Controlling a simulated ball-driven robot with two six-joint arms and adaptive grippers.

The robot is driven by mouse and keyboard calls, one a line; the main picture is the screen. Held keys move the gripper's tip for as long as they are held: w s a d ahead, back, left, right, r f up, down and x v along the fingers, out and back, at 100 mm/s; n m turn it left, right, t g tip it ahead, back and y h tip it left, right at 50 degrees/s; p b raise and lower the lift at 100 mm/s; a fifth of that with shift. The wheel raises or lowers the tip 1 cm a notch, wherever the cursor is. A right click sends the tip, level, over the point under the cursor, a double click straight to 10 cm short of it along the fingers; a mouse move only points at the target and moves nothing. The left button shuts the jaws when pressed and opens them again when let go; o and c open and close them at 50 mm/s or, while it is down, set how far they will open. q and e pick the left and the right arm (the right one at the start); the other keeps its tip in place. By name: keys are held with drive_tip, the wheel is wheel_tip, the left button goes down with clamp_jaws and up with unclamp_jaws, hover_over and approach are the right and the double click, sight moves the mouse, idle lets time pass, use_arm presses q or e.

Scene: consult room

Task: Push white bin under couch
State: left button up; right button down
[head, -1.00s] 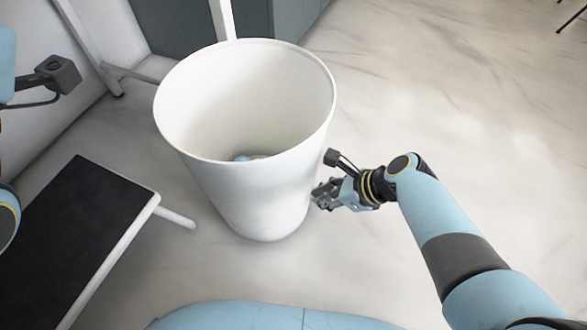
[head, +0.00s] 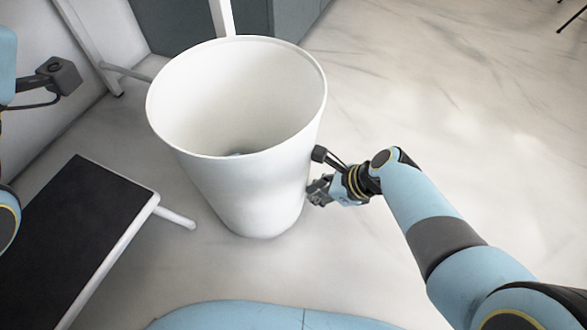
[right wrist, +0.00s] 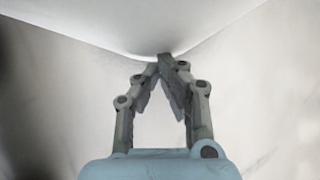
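The tall white bin (head: 245,190) stands upright on the floor in the middle of the head view, its open top facing me. A small pale item (head: 238,153) lies inside at the bottom; I cannot tell what it is. My right gripper (head: 316,192) is low at the bin's right side, its fingertips at the wall. In the right wrist view its fingertips (right wrist: 165,62) are closed together, empty, against or just beside the white bin wall (right wrist: 150,22). My left gripper is out of view; only parts of the left arm show. I cannot clearly identify the couch.
A low black-topped step or bench (head: 75,225) with a white frame stands left of the bin, its white foot (head: 175,217) near the bin. White frame legs (head: 88,45) and a grey cabinet (head: 285,12) are behind. The pale floor (head: 450,130) on the right is clear.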

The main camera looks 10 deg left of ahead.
sight(304, 188)
drive_tip(key=shift+y, duration=0.3)
drive_tip(key=a, duration=0.1)
drive_tip(key=a+r, duration=0.1)
drive_tip(key=a, duration=0.1)
drive_tip(key=shift+w+a+r, duration=0.2)
drive_tip(key=shift+a+r, duration=0.15)
drive_tip(key=shift+r, duration=0.05)
drive_tip(key=shift+s+d, duration=0.1)
drive_tip(key=shift+d, duration=0.25)
drive_tip(key=shift+s+d+f+p, duration=0.1)
drive_tip(key=shift+s+d+p, duration=0.25)
drive_tip(key=shift+d, duration=0.5)
drive_tip(key=shift+s+d+f+p, duration=0.1)
drive_tip(key=shift+s+d+p, duration=0.25)
drive_tip(key=shift+d, duration=0.55)
drive_tip(key=shift+s+d+p, duration=0.2)
drive_tip(key=shift+d+p, duration=0.2)
drive_tip(key=shift+d, duration=0.45)
drive_tip(key=shift+d, duration=0.1)
